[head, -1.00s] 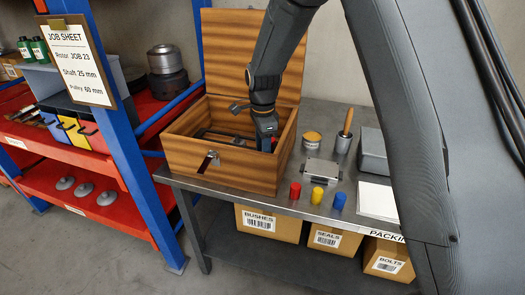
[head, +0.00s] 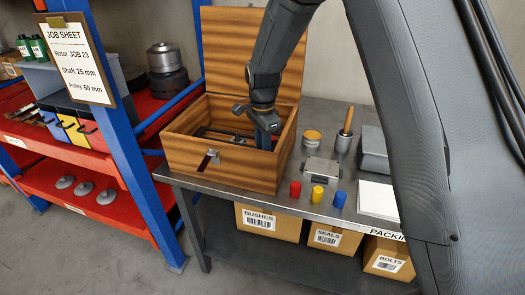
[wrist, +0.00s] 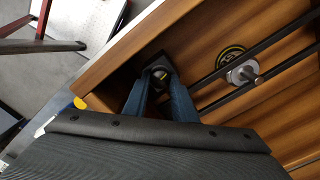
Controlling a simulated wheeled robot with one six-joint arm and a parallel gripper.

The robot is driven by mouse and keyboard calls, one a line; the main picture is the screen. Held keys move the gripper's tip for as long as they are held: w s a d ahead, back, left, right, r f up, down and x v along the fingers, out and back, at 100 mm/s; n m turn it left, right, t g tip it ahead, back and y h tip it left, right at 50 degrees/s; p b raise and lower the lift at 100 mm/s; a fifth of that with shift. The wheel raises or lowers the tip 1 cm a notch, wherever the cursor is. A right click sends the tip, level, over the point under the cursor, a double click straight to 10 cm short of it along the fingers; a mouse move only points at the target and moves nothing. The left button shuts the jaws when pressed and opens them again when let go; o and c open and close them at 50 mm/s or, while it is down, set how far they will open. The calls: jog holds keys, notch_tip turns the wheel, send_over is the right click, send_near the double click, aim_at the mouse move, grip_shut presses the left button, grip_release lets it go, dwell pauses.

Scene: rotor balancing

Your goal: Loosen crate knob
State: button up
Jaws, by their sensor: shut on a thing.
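The open wooden crate (head: 222,165) stands on the grey bench with its lid raised at the back. My gripper (wrist: 160,78) reaches down inside it, near a corner. In the wrist view its two blue fingers are closed on a small dark knob (wrist: 157,66) beside the crate wall. The knob's underside and the finger contact are partly hidden. In the head view the crate's front wall and my arm hide the knob.
Two dark bars (wrist: 270,62) run across the crate, beside a silver round piece with a stud (wrist: 243,72). Red (head: 295,189), yellow (head: 317,193) and blue (head: 339,200) pieces stand right of the crate, near a metal block (head: 321,172).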

jog(key=n, duration=0.7)
jog(key=shift+w+a+b, duration=0.1)
jog(key=shift+b, duration=0.3)
jog(key=n, duration=0.7)
jog(key=shift+n+b, duration=0.3)
jog(key=shift+b, duration=0.05)
jog(key=n, duration=0.5)
jog(key=shift+a, duration=0.1)
jog(key=n+b, duration=0.1)
jog(key=n, duration=0.4)
jog(key=shift+r+n, duration=0.1)
jog(key=shift+n, duration=0.3)
jog(key=o, duration=1)
jog(key=shift+o, duration=0.2)
